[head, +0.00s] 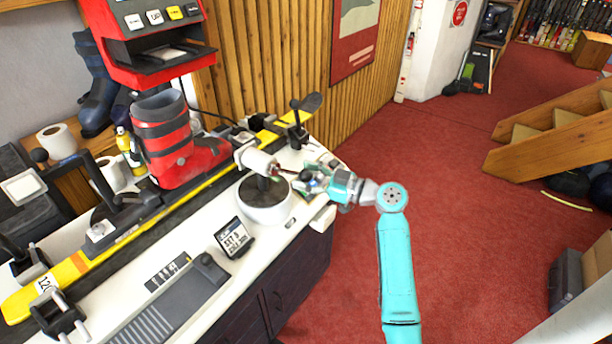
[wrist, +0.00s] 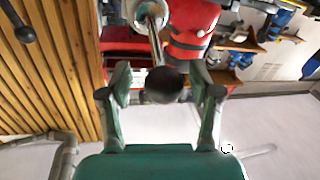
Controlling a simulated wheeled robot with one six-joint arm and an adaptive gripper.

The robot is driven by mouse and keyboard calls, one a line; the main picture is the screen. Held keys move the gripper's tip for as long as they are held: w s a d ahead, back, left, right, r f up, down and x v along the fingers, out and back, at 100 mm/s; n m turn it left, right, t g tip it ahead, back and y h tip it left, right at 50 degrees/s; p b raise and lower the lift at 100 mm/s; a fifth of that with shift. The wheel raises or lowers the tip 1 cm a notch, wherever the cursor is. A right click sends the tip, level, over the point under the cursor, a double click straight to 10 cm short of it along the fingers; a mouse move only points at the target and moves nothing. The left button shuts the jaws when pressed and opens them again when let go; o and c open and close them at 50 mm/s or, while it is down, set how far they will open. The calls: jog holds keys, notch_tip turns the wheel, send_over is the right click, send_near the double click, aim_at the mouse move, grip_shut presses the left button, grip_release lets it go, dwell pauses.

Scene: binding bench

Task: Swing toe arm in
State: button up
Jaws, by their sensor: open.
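The toe arm (head: 258,162) looks like a pale cylinder with a thin metal rod on a round white base (head: 268,211). In the wrist view its rod (wrist: 156,42) ends in a dark round knob (wrist: 163,86). My gripper (head: 306,180) is at the right end of the bench, beside the rod's end. In the wrist view my gripper (wrist: 160,76) is open, its two fingers on either side of the knob with gaps showing. I cannot tell how deep the knob sits between the fingers. In the head view the gripper partly hides the knob.
A red and grey ski boot (head: 168,140) stands on a yellow ski (head: 200,188) clamped along the bench. A small dark sign (head: 234,238) and a grey ridged plate (head: 172,308) lie at the front. A red machine (head: 150,65) stands behind.

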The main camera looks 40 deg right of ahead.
jog(key=v, duration=1.2)
dwell(0.4)
jog(key=s+a+f+m+g+h, duration=0.1)
jog(key=s+a+f+m+h, duration=0.2)
jog(key=a+f, duration=0.5)
jog(key=s+a+f+m+g+h, duration=0.1)
jog(key=a+f+m+h, duration=0.2)
jog(key=a+f+m, duration=0.5)
jog(key=s+a+f+g+h, duration=0.1)
jog(key=s+a+f, duration=0.2)
jog(key=s, duration=0.3)
jog(key=s+a+f+h, duration=0.1)
jog(key=s+a+f, duration=0.1)
jog(key=s+f, duration=0.25)
jog(key=s+a+r+n, duration=0.1)
jog(key=s+a+r, duration=0.2)
jog(key=s+r, duration=0.3)
jog(key=s+a+r+n+t, duration=0.1)
jog(key=s+r, duration=0.6)
jog(key=s, duration=0.7)
jog(key=a+n, duration=0.1)
jog(key=a, duration=0.1)
jog(key=shift+a+n+t, duration=0.3)
